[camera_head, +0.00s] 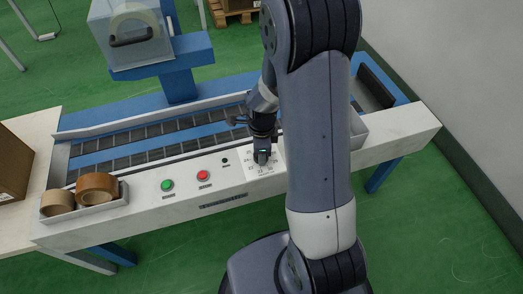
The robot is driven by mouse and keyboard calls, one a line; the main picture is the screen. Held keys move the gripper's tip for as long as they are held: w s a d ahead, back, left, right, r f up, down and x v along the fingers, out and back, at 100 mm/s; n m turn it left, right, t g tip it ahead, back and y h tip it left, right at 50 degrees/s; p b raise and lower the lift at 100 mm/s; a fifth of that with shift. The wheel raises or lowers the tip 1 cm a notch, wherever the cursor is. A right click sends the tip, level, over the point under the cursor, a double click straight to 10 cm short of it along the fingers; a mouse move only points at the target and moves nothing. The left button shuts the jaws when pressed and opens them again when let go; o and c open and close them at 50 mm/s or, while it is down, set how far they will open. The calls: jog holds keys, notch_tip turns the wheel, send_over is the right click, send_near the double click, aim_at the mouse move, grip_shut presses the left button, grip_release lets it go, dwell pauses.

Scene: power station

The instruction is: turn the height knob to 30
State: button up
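The height dial plate (266,170) is a white panel with small dark numbers on the front face of the conveyor machine, right of the red button. My gripper (262,154) points down over the middle of this dial, with its tips at the knob. The knob is mostly hidden by the gripper, and its pointer direction cannot be read. The numbers are too small to read surely. I cannot tell whether the fingers are apart or closed around the knob.
A green button (167,185) and a red button (203,176) lie left of the dial. A tray of tape rolls (97,186) is at the machine's left end. A cardboard box (12,165) stands at the far left. The conveyor belt (150,137) runs behind the panel.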

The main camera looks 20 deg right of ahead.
jog(key=o, duration=1)
notch_tip(320, 180, up, 11)
jog(key=p, duration=0.2)
jog(key=shift+f, duration=0.2)
notch_tip(320, 180, down, 11)
jog(key=shift+r+b, duration=0.2)
jog(key=shift+b, duration=0.8)
jog(key=shift+r, duration=0.1)
